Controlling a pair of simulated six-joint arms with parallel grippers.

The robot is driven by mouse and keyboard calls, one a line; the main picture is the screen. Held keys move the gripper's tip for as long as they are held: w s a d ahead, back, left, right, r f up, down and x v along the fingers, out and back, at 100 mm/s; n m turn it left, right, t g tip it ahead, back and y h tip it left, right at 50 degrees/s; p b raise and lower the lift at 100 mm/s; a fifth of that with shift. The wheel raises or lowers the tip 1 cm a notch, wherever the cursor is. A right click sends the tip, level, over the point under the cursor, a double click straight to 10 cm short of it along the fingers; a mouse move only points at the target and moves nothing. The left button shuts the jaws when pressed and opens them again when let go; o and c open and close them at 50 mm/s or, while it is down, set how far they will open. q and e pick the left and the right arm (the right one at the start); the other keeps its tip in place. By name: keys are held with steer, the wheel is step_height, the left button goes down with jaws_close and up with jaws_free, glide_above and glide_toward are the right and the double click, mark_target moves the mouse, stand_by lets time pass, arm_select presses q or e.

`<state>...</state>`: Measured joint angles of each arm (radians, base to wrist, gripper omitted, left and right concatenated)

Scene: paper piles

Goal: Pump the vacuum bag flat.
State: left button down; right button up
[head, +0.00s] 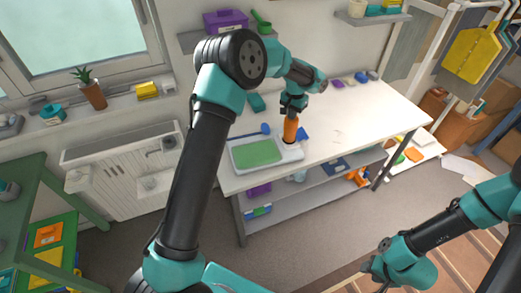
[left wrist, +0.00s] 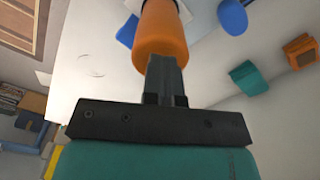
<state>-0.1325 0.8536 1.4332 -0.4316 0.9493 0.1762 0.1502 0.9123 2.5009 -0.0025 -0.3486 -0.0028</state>
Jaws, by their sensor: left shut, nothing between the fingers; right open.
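The vacuum bag (head: 258,152) is a pale clear bag with a green filling, lying on the white table near its front left edge. An orange pump (head: 290,130) stands upright at the right end of the bag, on a dark base. My left gripper (head: 293,108) is shut and empty, fingers pointing down at the top of the pump. In the left wrist view the shut fingers (left wrist: 165,75) are at the end of the orange pump (left wrist: 162,35); I cannot tell whether they touch it. My right gripper (head: 375,270) is low at the right, apart from the table, its fingers barely visible.
The white table (head: 350,125) is mostly clear to the right of the pump. Small coloured items line the table's back edge. A green shelf (head: 35,190) stands at the left.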

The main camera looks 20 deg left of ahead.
arm_select(q)
steer(key=shift+r, duration=2.55)
step_height(320, 180, up, 6)
steer(key=shift+f, duration=0.1)
